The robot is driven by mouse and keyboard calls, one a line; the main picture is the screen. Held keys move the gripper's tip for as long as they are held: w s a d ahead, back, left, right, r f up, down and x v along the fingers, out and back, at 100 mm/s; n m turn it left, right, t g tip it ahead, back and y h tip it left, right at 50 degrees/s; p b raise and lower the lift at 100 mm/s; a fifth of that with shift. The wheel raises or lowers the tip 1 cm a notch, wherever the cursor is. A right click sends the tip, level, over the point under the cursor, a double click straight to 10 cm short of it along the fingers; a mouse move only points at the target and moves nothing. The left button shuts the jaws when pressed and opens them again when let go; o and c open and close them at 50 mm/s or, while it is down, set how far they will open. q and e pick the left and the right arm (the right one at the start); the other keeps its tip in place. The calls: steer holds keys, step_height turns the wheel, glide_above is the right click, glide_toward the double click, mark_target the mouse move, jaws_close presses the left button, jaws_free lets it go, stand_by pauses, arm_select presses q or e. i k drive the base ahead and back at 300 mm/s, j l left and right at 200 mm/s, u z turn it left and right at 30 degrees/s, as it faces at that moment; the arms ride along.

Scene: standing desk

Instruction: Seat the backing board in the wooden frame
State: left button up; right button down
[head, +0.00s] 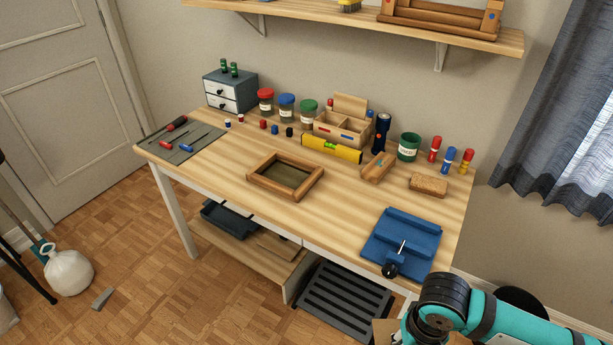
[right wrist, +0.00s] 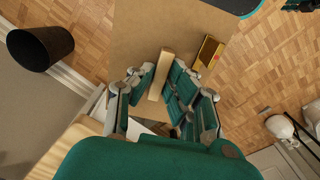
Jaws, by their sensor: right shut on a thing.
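The wooden frame (head: 256,183) lies flat in the middle of the desk, with a dark olive area inside its four bars. In the right wrist view my right gripper (right wrist: 160,82) is shut on a pale wooden strip (right wrist: 158,75) that stands against a broad tan board (right wrist: 140,30), which looks like the backing board. A small gold and red piece (right wrist: 208,54) shows at the board's right side. In the head view a tan corner of the board (head: 384,334) shows at the bottom, beside my right arm, off the desk's front edge. My left gripper is not in view.
A blue fixture (head: 410,240) with a black knob sits on the desk at front right. A yellow level (head: 332,150), a cork block (head: 428,185) and jars line the back. A tool mat (head: 182,145) lies at left. The desktop in front of the frame is clear.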

mark_target(285, 175)
steer(key=i+j+z, duration=0.1)
steer(key=j+z, duration=0.2)
steer(key=i+j+z, duration=0.1)
steer(key=j+z, duration=0.75)
steer(key=j, duration=2.75)
steer(key=i+j, duration=0.5)
